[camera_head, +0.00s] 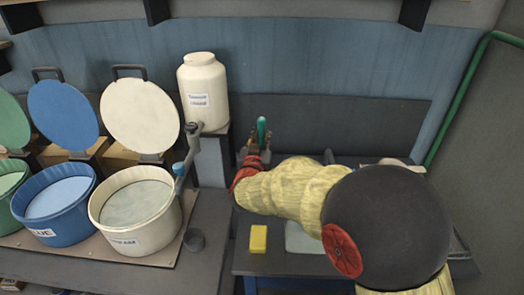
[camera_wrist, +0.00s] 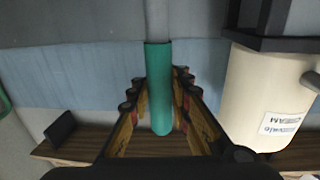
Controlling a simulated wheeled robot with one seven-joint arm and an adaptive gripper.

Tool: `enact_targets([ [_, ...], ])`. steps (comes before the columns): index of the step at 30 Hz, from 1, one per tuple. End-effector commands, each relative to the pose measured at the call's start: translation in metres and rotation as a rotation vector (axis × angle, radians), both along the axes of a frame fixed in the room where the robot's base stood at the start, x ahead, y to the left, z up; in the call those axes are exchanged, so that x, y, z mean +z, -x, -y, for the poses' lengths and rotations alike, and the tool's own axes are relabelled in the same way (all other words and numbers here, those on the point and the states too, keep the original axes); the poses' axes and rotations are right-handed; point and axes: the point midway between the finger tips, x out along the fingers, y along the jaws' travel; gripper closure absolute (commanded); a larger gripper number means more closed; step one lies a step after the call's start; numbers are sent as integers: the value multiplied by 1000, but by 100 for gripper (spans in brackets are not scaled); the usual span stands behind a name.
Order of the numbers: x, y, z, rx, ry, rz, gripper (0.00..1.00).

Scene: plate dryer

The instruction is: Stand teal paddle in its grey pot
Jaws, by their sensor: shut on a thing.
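The teal paddle's handle (camera_wrist: 160,90) lies between the fingers of my gripper (camera_wrist: 159,80) in the wrist view, with a grey shaft running to the top edge. In the head view, its teal end (camera_head: 262,127) sticks up above my gripper (camera_head: 254,154), which is shut on it. The paddle's lower part is hidden there by my gripper and arm. I cannot see into the pot.
Cream (camera_head: 136,215), blue (camera_head: 55,207) and green tubs with raised lids line the left. A white jar (camera_head: 203,90) stands behind; a grey tap-like fitting (camera_head: 191,140) is below it. A yellow block (camera_head: 258,239) lies on the right-hand surface. My arm covers much of the right.

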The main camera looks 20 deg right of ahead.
Motion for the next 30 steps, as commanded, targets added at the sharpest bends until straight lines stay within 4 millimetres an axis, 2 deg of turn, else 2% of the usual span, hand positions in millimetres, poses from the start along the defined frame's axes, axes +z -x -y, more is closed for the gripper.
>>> enact_targets([
  [10,-55,0,0,0,0,-2,100],
  [23,-60,0,0,0,0,0,100],
  [24,-60,0,0,0,1,-1,83],
  [30,-59,0,0,0,1,-1,71],
])
